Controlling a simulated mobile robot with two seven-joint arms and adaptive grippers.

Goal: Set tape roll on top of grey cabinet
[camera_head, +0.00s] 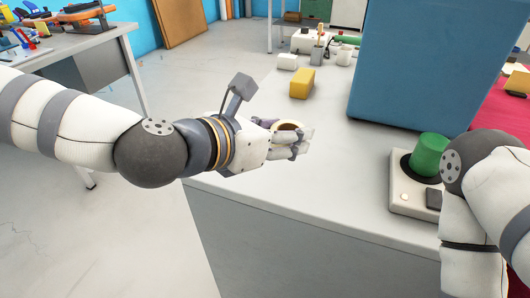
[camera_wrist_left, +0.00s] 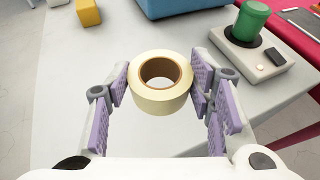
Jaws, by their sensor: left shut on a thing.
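The tape roll (camera_wrist_left: 161,82) is cream with a brown core. It sits between the two purple-padded fingers of my left gripper (camera_wrist_left: 160,95), which is shut on it. In the head view the tape roll (camera_head: 288,127) is partly hidden by the fingers, and my left gripper (camera_head: 290,142) is over the near left part of a pale grey top (camera_head: 300,205) with a darker grey front. I cannot tell for sure whether this grey unit is the grey cabinet. My right arm shows at the right edge, but its gripper is out of view.
A large blue box (camera_head: 420,65) stands on the grey top. A white device with a green cylinder (camera_head: 430,153) stands to the right. A yellow block (camera_head: 302,83) and a small white block (camera_head: 288,62) lie farther back. The near middle of the top is clear.

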